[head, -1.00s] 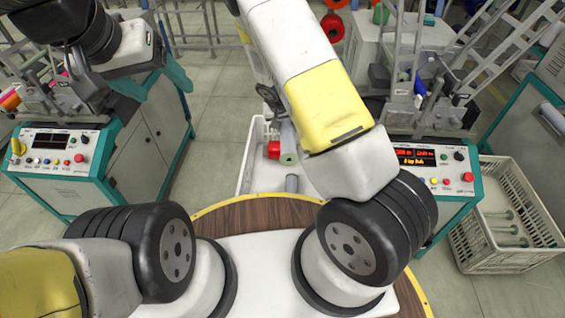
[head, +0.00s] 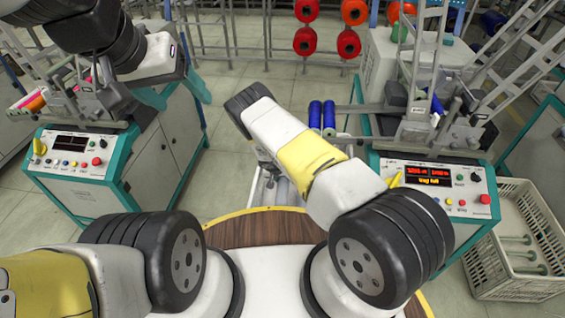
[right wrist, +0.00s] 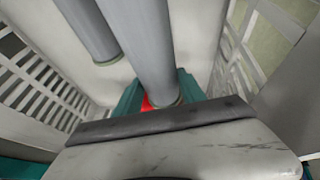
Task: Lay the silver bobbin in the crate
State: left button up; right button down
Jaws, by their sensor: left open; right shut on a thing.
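In the right wrist view a silver-grey bobbin (right wrist: 143,40) runs lengthwise between the teal fingertips of my right gripper (right wrist: 158,98), which is shut on it. A second silver-grey bobbin (right wrist: 88,28) lies beside it to the left, apart from it. Both are inside or just above the pale, slatted crate (right wrist: 205,30); I cannot tell whether the held one touches the floor. In the head view my right arm hides its gripper and most of this crate. My left gripper (head: 176,92) is open and empty in front of the left machine.
A small red patch (right wrist: 147,104) shows beyond the held bobbin. The left machine (head: 75,155) and right machine (head: 430,185) stand either side. A cream crate (head: 515,285) with pale rods is at the far right. Two blue bobbins (head: 322,115) and red spools (head: 348,43) are behind.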

aim_at(283, 184)
jog(key=shift+f, duration=2.15)
jog(key=c, duration=0.7)
grip_release()
